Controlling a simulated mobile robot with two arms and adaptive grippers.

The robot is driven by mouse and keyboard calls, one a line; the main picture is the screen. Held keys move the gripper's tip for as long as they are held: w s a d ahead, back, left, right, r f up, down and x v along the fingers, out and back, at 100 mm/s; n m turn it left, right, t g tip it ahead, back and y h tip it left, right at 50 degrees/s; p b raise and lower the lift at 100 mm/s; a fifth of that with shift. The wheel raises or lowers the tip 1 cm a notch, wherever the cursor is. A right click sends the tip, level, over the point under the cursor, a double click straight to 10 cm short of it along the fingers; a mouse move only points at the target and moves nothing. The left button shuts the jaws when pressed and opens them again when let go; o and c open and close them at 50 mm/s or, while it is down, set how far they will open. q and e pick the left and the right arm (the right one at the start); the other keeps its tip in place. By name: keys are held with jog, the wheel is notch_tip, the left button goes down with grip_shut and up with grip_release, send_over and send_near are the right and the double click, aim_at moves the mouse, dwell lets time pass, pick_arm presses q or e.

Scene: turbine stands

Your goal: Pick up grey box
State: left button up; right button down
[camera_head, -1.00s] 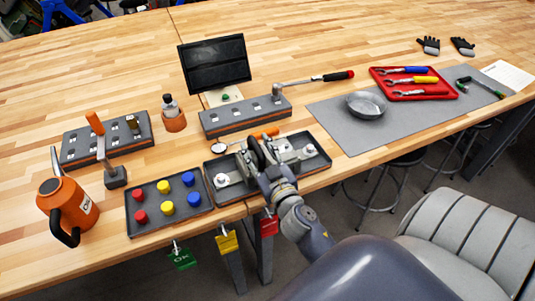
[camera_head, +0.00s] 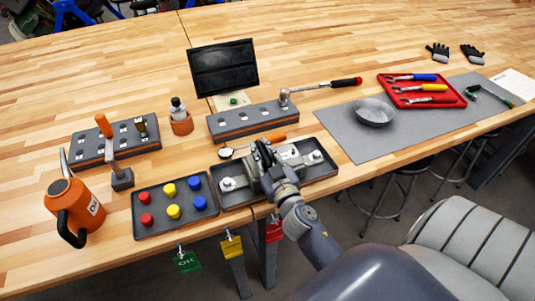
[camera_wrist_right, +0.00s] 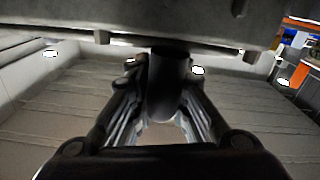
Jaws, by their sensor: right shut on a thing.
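A long dark-grey tray (camera_head: 325,172) lies near the table's front edge. A silver-grey box-like part (camera_head: 290,153) sits in or just over it, partly covered by my right gripper (camera_head: 262,152). I cannot tell whether the part touches the tray floor. In the right wrist view, my right gripper (camera_wrist_right: 166,95) is shut around a dark round post (camera_wrist_right: 167,75), which meets a broad grey surface (camera_wrist_right: 200,22). The post seems to belong to the grey part, but the join is dark. My left gripper is not in view.
A tray of coloured knobs (camera_head: 140,229) is close on the left. A slotted grey block (camera_head: 245,122) and a black screen (camera_head: 223,70) stand behind. An orange can (camera_head: 85,220) is far left. A grey mat (camera_head: 350,142) with a metal bowl (camera_head: 374,111) lies right.

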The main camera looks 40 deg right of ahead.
jog(key=shift+r, duration=0.8)
notch_tip(320, 180, up, 2)
jog(key=shift+r+p, duration=0.1)
jog(key=shift+p, duration=0.2)
jog(key=s+d+b, duration=0.2)
jog(key=s, duration=0.5)
jog(key=s+d+r+b, duration=0.1)
jog(key=s+d+b, duration=0.1)
jog(key=s, duration=0.6)
jog(key=shift+s+d, duration=0.2)
jog(key=shift+d, duration=0.5)
jog(key=c, duration=1.4)
grip_release()
jog(key=shift+s+d, duration=0.1)
jog(key=shift+d, duration=0.05)
jog(key=shift+c, duration=0.2)
jog(key=o, duration=0.9)
jog(key=shift+d+f, duration=0.1)
jog(key=shift+d, duration=0.3)
jog(key=shift+o, duration=0.3)
jog(key=shift+w, duration=0.2)
